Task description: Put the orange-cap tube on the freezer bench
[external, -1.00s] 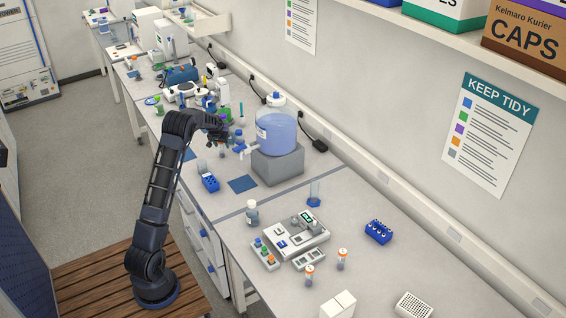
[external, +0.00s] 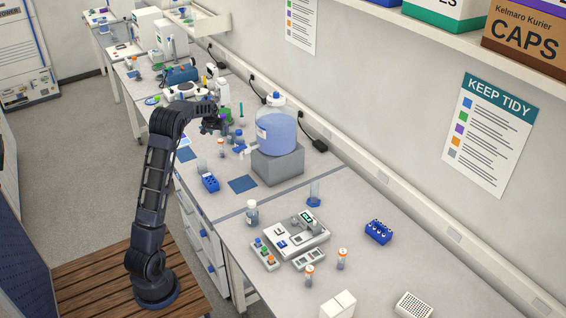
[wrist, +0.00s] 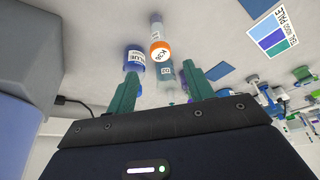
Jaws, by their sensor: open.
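My gripper (external: 213,124) is open above the middle bench, with nothing between its fingers in the external view. An orange-cap tube (external: 221,148) stands on the bench just below it. In the wrist view an orange cap (wrist: 161,51) shows beyond the open fingertips of my gripper (wrist: 160,83), in line with the gap. A blue-cap tube (wrist: 134,62) is close beside it, near the left finger. Two more orange-capped tubes, one at the right (external: 342,258) and one further left (external: 310,274), stand on the near bench. I cannot tell which bench is the freezer bench.
A large blue-filled carboy (external: 277,133) on a grey block (external: 278,165) stands right of my gripper. A blue rack (external: 210,182) and a dark blue mat (external: 243,184) lie nearer. Several instruments crowd the bench behind. A grey device (external: 297,235) sits on the near bench.

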